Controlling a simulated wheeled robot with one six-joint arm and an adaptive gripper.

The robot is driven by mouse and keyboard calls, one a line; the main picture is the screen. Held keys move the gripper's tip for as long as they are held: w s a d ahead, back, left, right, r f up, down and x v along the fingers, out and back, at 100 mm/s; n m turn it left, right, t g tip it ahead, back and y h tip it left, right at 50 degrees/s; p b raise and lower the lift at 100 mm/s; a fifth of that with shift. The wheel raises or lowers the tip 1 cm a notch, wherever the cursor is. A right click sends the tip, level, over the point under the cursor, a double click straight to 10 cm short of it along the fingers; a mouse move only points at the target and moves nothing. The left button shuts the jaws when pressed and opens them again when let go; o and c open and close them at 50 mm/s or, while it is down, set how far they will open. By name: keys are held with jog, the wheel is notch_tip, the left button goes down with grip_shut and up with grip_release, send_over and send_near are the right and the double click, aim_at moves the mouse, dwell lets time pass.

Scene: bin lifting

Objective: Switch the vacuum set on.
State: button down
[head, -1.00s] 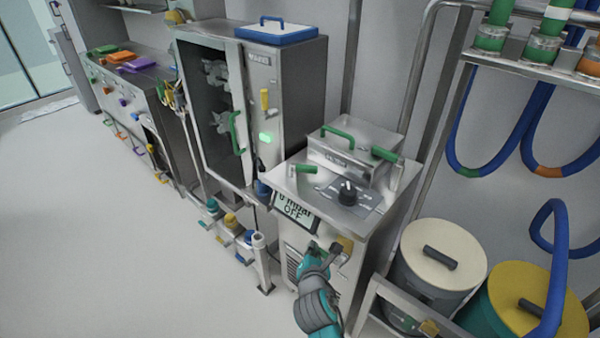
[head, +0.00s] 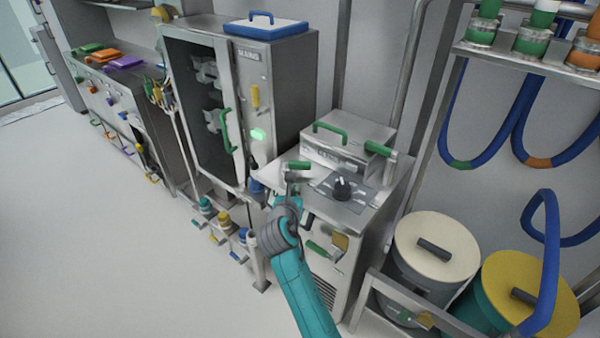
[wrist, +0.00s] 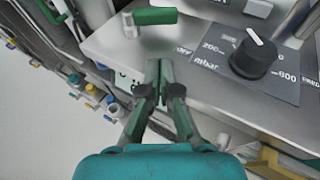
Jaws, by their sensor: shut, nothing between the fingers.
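The vacuum set (head: 352,235) is a steel cabinet with a black knob (head: 341,187) on its top panel. The knob also shows in the wrist view (wrist: 253,58), beside a mbar scale. A green-handled lever (head: 298,165) is at the panel's left edge; in the wrist view the green handle (wrist: 156,16) lies sideways from a metal pivot. My gripper (head: 293,179) is shut and empty over the panel's front left edge. In the wrist view its fingertips (wrist: 160,68) are just short of the lever, seemingly apart from it. Lettering near the fingers is partly covered. My arm hides the front display.
A green lever (head: 318,249) and a brass fitting (head: 341,241) are on the cabinet's front. Lidded drums (head: 436,246) stand right. The floor at left is clear.

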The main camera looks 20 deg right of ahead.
send_near(301, 168)
jog(key=x, duration=0.5)
jog(key=shift+d+f, duration=0.15)
jog(key=shift+f, duration=0.15)
jog(key=shift+w+d, duration=0.3)
jog(key=shift+w, duration=0.4)
